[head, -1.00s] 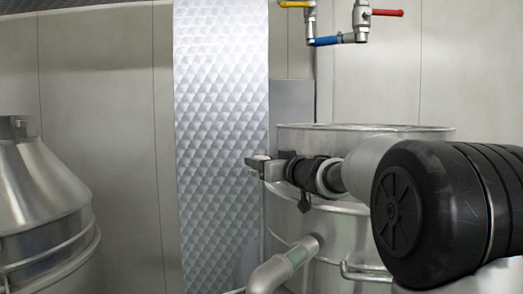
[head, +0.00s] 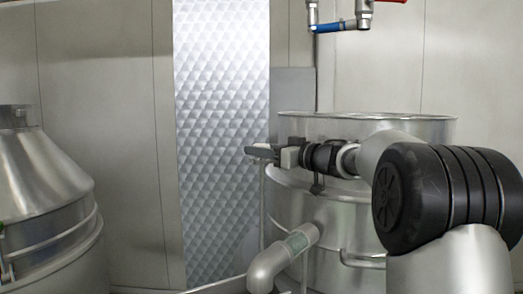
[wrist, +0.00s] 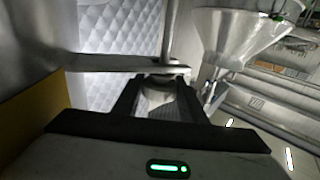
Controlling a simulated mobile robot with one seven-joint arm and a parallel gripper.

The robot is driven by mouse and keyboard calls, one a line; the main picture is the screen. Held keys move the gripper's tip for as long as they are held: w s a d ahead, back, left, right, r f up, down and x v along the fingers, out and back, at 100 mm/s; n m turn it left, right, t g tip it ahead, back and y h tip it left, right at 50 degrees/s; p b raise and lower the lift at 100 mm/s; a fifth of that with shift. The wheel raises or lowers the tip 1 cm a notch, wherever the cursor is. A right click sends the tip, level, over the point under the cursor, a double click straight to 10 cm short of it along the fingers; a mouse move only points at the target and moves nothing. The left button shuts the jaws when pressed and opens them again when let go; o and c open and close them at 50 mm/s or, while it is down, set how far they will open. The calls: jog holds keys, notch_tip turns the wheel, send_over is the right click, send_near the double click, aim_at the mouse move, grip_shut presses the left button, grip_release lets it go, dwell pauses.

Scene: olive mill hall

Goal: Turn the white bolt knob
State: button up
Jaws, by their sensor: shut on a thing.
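The white bolt knob (wrist: 158,96) shows as a pale rounded shape between the dark fingers of my gripper (wrist: 160,82) in the wrist view. The fingers are shut on it. A flat metal bar (wrist: 112,63) reaches the fingertips from the left. In the head view my gripper (head: 266,152) is beside the left rim of a steel drum, in front of the quilted metal panel. The knob is hidden behind the fingers there.
The steel drum (head: 375,210) stands close behind my arm. A bent pipe (head: 280,262) juts out low in front of it. A conical steel vessel (head: 45,190) stands at the left. Valves with a blue handle (head: 333,27) hang above.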

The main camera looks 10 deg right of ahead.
jog(key=o, duration=1.1)
jog(key=shift+w+d+f, duration=0.1)
jog(key=shift+w+f, duration=0.05)
jog(key=shift+f, duration=0.35)
jog(key=shift+c, duration=0.2)
jog(key=shift+r, duration=0.25)
jog(key=b+v, duration=0.2)
jog(key=v, duration=1.5)
jog(key=shift+s, duration=0.25)
jog(key=shift+d, duration=0.1)
